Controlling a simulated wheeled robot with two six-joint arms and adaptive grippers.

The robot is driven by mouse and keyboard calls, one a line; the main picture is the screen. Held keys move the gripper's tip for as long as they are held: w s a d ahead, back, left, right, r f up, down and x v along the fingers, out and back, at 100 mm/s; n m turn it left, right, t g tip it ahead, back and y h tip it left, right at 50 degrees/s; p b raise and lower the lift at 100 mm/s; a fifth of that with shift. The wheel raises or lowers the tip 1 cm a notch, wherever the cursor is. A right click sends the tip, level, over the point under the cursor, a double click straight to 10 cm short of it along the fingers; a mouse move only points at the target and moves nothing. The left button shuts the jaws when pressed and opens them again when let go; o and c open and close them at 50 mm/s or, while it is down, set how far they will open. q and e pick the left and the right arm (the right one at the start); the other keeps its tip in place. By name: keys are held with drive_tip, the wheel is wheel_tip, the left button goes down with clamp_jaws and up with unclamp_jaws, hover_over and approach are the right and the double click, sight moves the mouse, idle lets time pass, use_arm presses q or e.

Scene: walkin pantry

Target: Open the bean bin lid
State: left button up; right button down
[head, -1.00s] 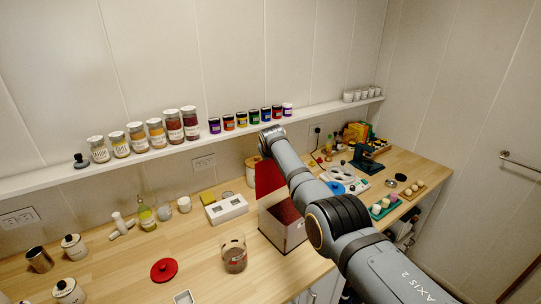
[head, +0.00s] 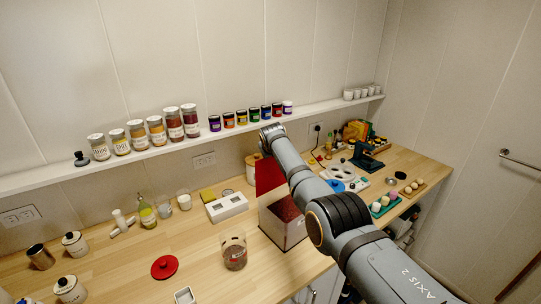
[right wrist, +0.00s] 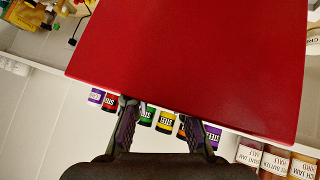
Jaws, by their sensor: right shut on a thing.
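The bean bin (head: 285,232) stands on the wooden counter, with dark red beans (head: 284,209) showing inside its open top. Its red lid (head: 267,176) stands raised, roughly upright at the back of the bin. The lid fills the upper middle of the right wrist view (right wrist: 195,65). My right gripper (right wrist: 160,108) is shut on the lid, and the lid hides its fingertips. In the head view my right arm hides part of the lid and bin. My left gripper is not in view.
A glass container (head: 233,252) and a round red lid (head: 164,267) lie left of the bin. A white socketed block (head: 227,207) stands behind them. Spice jars (head: 157,132) line the wall shelf (head: 120,165) above.

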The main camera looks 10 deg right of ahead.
drive_tip(key=shift+s+f, duration=0.2)
drive_tip(key=shift+f, duration=0.45)
drive_tip(key=c, duration=1.3)
unclamp_jaws()
drive_tip(key=shift+s+r, duration=0.1)
drive_tip(key=shift+o, duration=0.2)
drive_tip(key=shift+a+r, duration=0.1)
drive_tip(key=shift+w, duration=0.2)
drive_tip(key=v, duration=1.2)
drive_tip(key=shift+w+a+r, duration=0.1)
